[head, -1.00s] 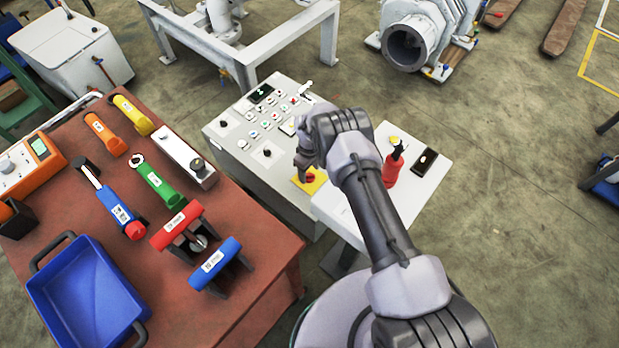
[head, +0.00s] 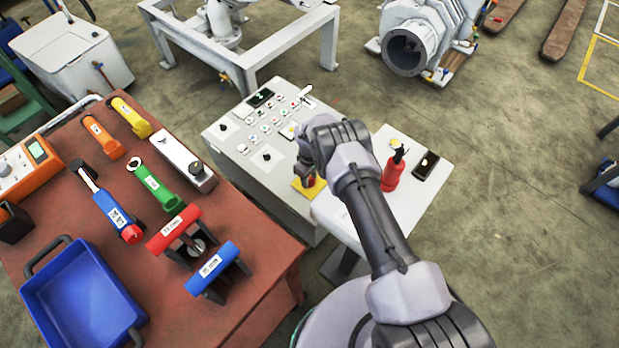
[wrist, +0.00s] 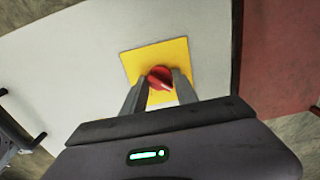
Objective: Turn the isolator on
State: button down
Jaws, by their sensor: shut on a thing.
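The isolator is a red rotary knob (wrist: 160,77) on a square yellow plate (wrist: 146,57), fixed to the light grey control console (head: 225,148). In the wrist view the knob sits between the two fingers of my gripper (wrist: 160,88), which are shut on it from both sides. In the head view my gripper (head: 309,176) points down at the yellow plate (head: 299,190) near the console's front right corner. My wrist and fingers partly hide the knob there. The knob's exact position mark is not readable.
A white side table (head: 408,203) beside the console bears a red bottle (head: 394,170) and a dark handheld device (head: 426,165). A red-brown bench (head: 75,207) at left holds several tools, a blue tray (head: 85,295) and an orange meter (head: 30,170). Open floor lies at right.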

jog(key=shift+m, duration=0.3)
jog(key=m, duration=0.8)
jog(key=shift+m, duration=0.3)
jog(key=m, duration=0.4)
jog(key=shift+m, duration=2.2)
jog(key=c, duration=0.9)
grip_release()
jog(key=shift+c, duration=0.2)
